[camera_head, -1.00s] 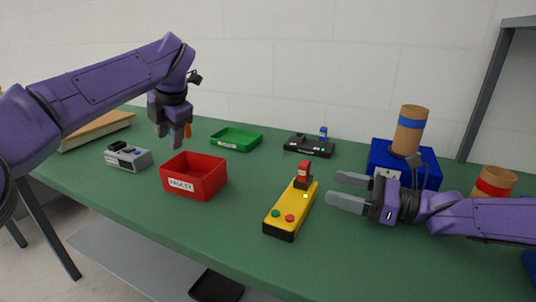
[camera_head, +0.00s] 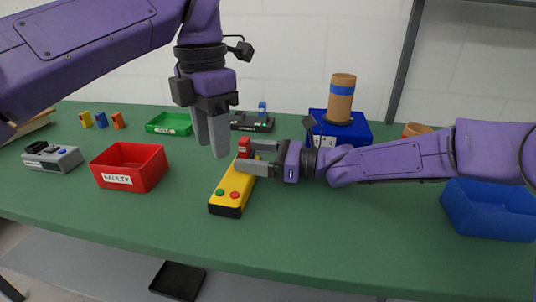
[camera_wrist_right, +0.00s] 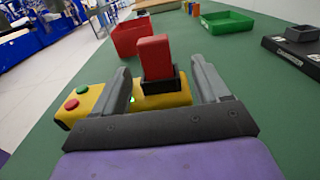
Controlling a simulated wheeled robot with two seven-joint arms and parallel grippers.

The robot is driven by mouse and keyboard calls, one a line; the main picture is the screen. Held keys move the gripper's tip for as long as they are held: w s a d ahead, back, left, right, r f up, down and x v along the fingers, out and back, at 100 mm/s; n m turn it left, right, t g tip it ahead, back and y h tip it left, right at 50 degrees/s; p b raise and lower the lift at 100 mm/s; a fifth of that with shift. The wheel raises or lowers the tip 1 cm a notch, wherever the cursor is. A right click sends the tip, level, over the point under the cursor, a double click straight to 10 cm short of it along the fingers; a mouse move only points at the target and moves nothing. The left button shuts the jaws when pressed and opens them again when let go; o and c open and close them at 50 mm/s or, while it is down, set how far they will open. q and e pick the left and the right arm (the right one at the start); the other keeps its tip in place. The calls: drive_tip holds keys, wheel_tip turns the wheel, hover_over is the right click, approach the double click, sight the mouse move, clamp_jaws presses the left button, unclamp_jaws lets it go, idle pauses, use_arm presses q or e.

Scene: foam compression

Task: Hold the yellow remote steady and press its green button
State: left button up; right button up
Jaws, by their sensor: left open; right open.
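The yellow remote (camera_head: 232,192) lies on the green table, with a green button (camera_head: 219,192) and a red button (camera_head: 235,195) at its near end. A red block (camera_head: 244,147) stands upright in a black socket at its far end. My right gripper (camera_head: 246,158) is open, fingers on either side of the block and socket; the right wrist view shows the red block (camera_wrist_right: 153,58) between them. Whether the fingers touch is unclear. My left gripper (camera_head: 214,147) is open and empty, pointing down above and behind the remote's left side. The green button also shows in the right wrist view (camera_wrist_right: 82,89).
A red tray (camera_head: 130,168) stands left of the remote, a green tray (camera_head: 168,124) behind. A black charger (camera_head: 250,122) and a blue box (camera_head: 340,130) bearing a brown cylinder (camera_head: 341,95) stand at the back. A blue bin (camera_head: 488,208) is at right. Table in front is clear.

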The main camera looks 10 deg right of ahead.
drive_tip(key=shift+x, duration=1.75)
drive_tip(key=c, duration=1.2)
use_arm(q)
clamp_jaws()
use_arm(e)
drive_tip(key=shift+c, duration=0.2)
